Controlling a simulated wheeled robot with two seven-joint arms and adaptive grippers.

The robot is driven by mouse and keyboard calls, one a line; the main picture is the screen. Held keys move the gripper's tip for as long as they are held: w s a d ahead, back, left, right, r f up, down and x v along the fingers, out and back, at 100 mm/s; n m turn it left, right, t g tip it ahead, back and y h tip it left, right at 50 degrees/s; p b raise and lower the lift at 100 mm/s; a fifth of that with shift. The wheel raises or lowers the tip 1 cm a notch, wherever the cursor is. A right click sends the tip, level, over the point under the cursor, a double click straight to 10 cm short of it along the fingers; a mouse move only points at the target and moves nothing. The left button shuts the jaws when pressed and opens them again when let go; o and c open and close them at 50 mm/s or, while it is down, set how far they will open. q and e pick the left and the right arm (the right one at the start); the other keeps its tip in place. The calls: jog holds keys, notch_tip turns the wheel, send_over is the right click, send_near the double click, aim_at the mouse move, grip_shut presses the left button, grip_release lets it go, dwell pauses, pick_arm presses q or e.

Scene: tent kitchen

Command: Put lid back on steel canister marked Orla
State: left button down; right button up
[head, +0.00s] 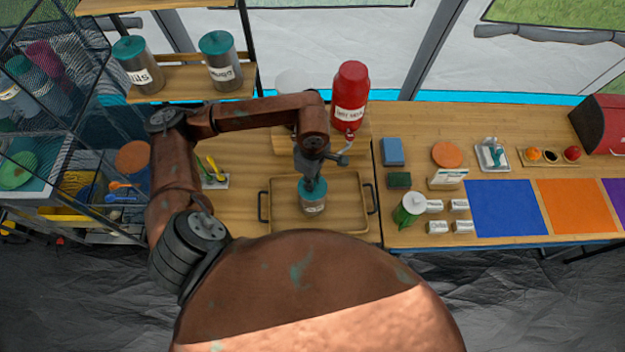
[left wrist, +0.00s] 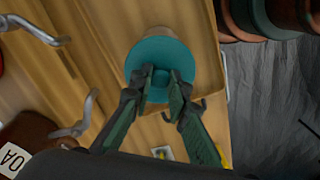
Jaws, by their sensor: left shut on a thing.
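A steel canister (head: 314,209) with a pale label stands in the wooden tray (head: 345,217); the label is too small to read. A round teal lid (head: 312,187) is at its top, and the lid also fills the middle of the left wrist view (left wrist: 150,53). My left gripper (head: 312,179) points down over the canister and is shut on the lid's knob (left wrist: 160,78). The lid hides the canister's rim, so I cannot tell whether the lid is seated or slightly above it. My right gripper is not in view.
Two teal-lidded canisters (head: 137,66) (head: 221,63) stand on the shelf at back left. A red dispenser (head: 351,92) with a tap stands behind the tray. A wire rack (head: 50,120) is at left. Small boxes, a green-and-white jug (head: 410,208) and coloured mats (head: 506,208) occupy the right counter.

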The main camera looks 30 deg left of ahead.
pick_arm(q)
jog(key=shift+b, duration=0.4)
dwell(0.4)
dwell(0.4)
jog(key=c, duration=1.8)
grip_release()
jog(key=shift+o, duration=0.2)
jog(key=o, duration=0.5)
jog(key=shift+c, duration=0.2)
jog(key=shift+r+p, duration=1.4)
jog(key=shift+r, duration=2.1)
